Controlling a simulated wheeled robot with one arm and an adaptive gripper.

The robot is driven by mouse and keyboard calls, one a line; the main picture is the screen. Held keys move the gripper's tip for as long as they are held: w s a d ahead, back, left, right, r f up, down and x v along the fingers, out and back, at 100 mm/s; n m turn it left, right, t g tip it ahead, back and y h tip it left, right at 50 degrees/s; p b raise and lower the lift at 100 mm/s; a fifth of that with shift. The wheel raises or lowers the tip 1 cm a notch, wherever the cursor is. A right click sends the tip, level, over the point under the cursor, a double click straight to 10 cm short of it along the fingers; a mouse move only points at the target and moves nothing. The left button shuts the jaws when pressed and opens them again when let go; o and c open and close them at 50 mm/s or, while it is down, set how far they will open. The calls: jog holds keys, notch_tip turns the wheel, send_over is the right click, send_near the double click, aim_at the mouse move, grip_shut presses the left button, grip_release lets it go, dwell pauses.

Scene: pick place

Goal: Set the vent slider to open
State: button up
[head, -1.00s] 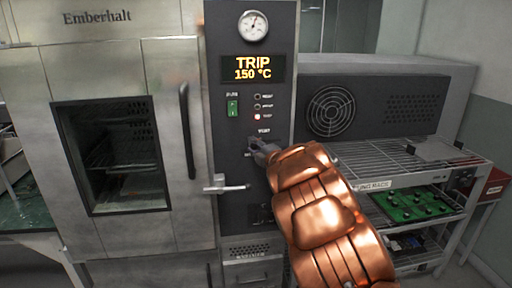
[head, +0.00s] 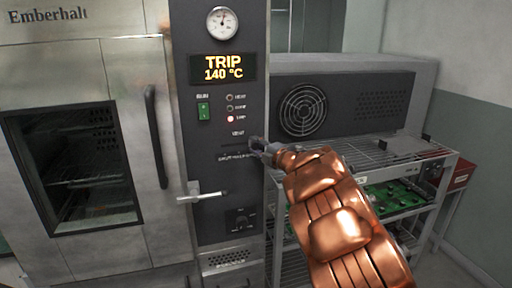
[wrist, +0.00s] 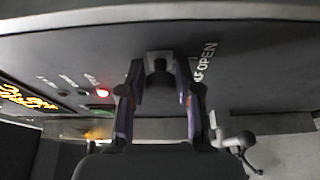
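The vent slider (wrist: 160,66) is a small dark knob on the oven's dark control panel (head: 216,172), below the printed word VENT. My gripper (head: 258,147) is at the right end of the slider's track, largely hiding the knob in the head view. In the wrist view, my gripper's two fingers (wrist: 160,78) stand on either side of the knob, close against it. The OPEN lettering (wrist: 207,60) is just right of the fingers. The display (head: 222,68) reads TRIP 140 °C, and a red lamp (head: 230,118) is lit.
The oven door (head: 80,150) is closed, with a long handle (head: 156,137). A latch lever (head: 202,193) sticks out below left of the slider. A green switch (head: 203,111) is above left. A wire rack (head: 385,150) with green boards stands at right.

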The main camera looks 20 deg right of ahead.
jog(key=o, duration=0.3)
jog(key=shift+o, duration=0.2)
jog(key=v, duration=1.2)
dwell(0.4)
